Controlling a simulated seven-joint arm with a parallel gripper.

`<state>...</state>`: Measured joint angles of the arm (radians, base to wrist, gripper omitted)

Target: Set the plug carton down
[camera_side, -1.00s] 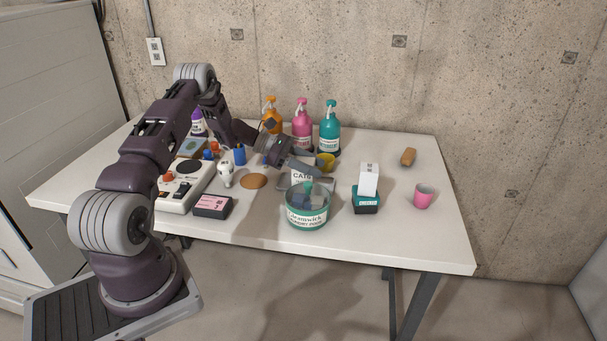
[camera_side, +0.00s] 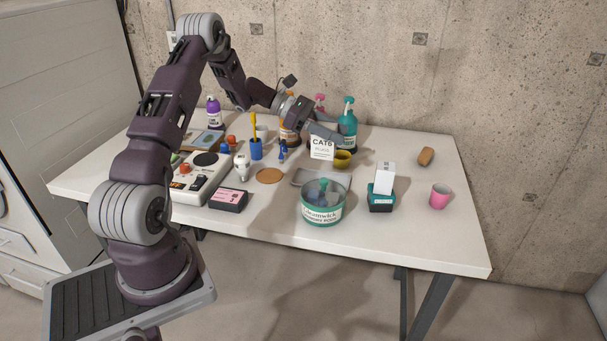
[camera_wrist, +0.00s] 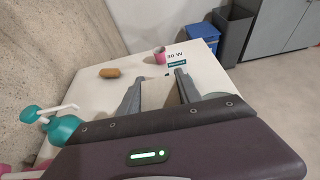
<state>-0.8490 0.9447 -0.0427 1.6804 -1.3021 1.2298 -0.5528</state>
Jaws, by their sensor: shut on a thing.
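The plug carton (camera_side: 321,147) is a small white box with "CAT6" lettering, upright in the side view. My gripper (camera_side: 323,132) is shut on it from above. The carton appears to hang above the table, behind a grey tray (camera_side: 306,178). In the wrist view a pale face of the carton (camera_wrist: 160,95) shows between my two fingers (camera_wrist: 157,88). Its underside is hidden there.
A clear teal-rimmed tub (camera_side: 322,215) stands in front of the tray.

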